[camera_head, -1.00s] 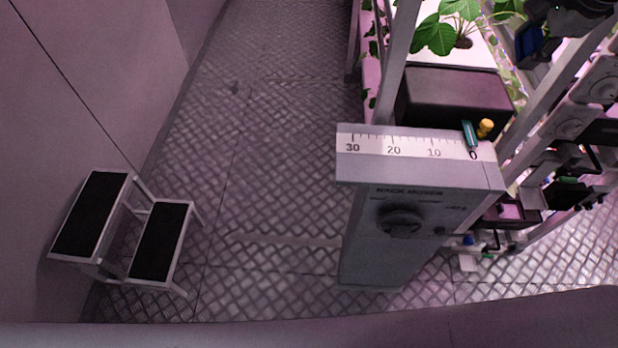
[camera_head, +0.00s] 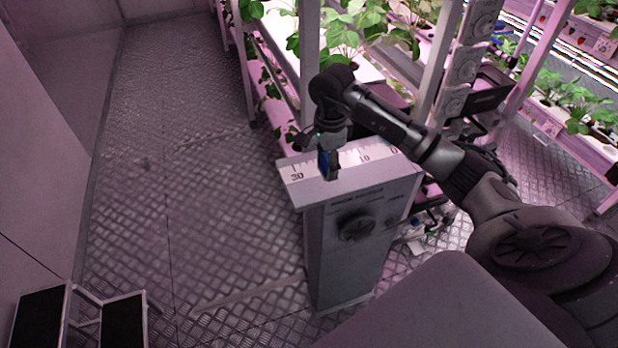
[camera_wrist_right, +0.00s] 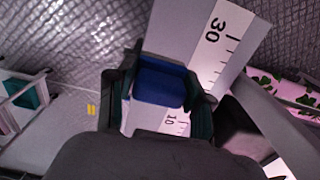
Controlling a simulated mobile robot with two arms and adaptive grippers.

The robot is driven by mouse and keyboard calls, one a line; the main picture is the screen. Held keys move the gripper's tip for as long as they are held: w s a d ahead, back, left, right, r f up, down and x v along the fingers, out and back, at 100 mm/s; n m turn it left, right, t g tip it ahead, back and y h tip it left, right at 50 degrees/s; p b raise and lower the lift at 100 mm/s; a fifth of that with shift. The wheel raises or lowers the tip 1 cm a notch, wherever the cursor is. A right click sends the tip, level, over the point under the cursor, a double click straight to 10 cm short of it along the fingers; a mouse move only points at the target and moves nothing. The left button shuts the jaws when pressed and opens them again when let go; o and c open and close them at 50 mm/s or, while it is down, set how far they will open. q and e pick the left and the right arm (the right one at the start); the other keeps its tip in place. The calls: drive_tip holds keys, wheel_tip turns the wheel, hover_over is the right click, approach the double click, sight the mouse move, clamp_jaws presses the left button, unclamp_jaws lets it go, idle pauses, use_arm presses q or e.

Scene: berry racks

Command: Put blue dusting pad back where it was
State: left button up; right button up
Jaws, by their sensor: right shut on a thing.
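The blue dusting pad (camera_wrist_right: 160,84) is between the fingers of my right gripper (camera_head: 328,172), which is shut on it. In the head view the pad shows only as a small blue patch (camera_head: 323,163) at the fingers. The gripper points down over the top of the grey rack mover cabinet (camera_head: 345,235), near the scale strip (camera_head: 354,158) between the 30 and 10 marks. In the wrist view the cabinet top and its scale lie behind the pad. I cannot tell whether the pad touches the top. My left gripper is out of view.
Plant racks with strawberry plants (camera_head: 345,30) stand behind the cabinet. A step stool (camera_head: 122,318) stands at the lower left. The patterned metal floor (camera_head: 190,190) left of the cabinet is clear.

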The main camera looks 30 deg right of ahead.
sight(310, 192)
drive_tip(key=a, duration=0.1)
drive_tip(key=w+a+f, duration=0.1)
drive_tip(key=a+f+p, duration=0.1)
drive_tip(key=shift+w+a, duration=0.2)
drive_tip(key=shift+a, duration=0.2)
drive_tip(key=shift+a+f, duration=0.1)
drive_tip(key=shift+f, duration=0.1)
wheel_tip(310, 192, down, 3)
drive_tip(key=shift+f+p, duration=0.2)
drive_tip(key=shift+p, duration=0.85)
drive_tip(key=shift+f, duration=0.2)
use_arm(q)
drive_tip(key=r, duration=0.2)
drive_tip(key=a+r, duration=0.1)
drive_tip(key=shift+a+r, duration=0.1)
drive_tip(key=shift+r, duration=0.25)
use_arm(e)
drive_tip(key=shift+f, duration=0.1)
drive_tip(key=shift+f+b, duration=0.15)
drive_tip(key=shift+b, duration=0.15)
drive_tip(key=o, duration=1)
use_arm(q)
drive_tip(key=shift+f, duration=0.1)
